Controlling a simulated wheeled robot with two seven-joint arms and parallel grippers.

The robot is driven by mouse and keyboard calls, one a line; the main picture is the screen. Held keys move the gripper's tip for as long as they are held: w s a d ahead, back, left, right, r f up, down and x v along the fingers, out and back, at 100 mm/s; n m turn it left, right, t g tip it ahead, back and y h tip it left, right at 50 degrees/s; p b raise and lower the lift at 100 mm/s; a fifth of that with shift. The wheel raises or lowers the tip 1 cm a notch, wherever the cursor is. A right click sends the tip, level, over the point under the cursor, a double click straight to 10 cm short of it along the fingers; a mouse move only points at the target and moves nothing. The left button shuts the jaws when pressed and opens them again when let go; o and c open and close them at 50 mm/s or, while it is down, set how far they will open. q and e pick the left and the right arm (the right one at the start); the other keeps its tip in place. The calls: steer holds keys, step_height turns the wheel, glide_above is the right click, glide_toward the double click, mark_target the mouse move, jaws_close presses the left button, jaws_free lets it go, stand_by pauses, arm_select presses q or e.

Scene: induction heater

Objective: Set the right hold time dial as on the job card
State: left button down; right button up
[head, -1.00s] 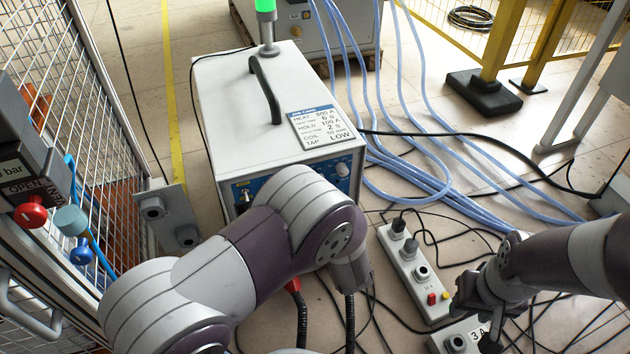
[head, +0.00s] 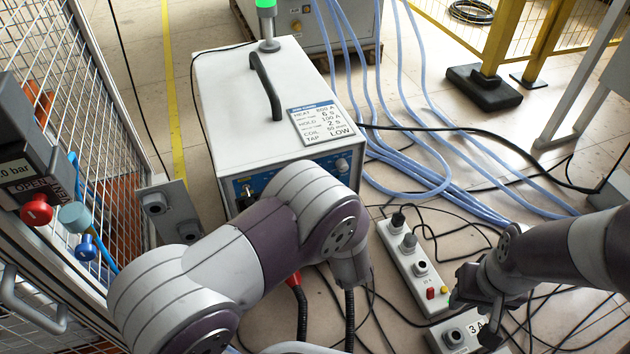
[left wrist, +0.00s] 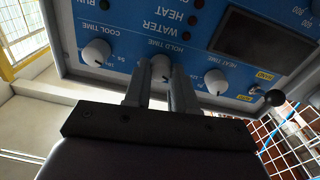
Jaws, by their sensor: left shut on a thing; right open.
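In the left wrist view, the blue front panel appears upside down, and my left gripper (left wrist: 160,88) is shut on the grey-white hold time dial (left wrist: 161,64), the middle one of three. The fingers cover part of the dial, so I cannot read its setting. In the head view my own left arm hides that gripper. The job card (head: 320,122) lies on top of the heater (head: 225,85); its hold time line appears to read 2 s. My right gripper (head: 472,298) is open and empty at the lower right.
The cool time dial (left wrist: 96,52) and heat time dial (left wrist: 215,81) flank the held dial. A power strip (head: 411,266) and loose cables lie on the floor near my right gripper. A mesh fence (head: 95,100) stands left.

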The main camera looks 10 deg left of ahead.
arm_select(q)
steer(key=c, duration=0.9)
jaws_free()
steer(key=shift+f, duration=0.1)
steer(key=p+v, duration=0.6)
steer(key=v, duration=0.6)
steer(key=shift+s+d, duration=0.2)
steer(key=shift+s, duration=0.1)
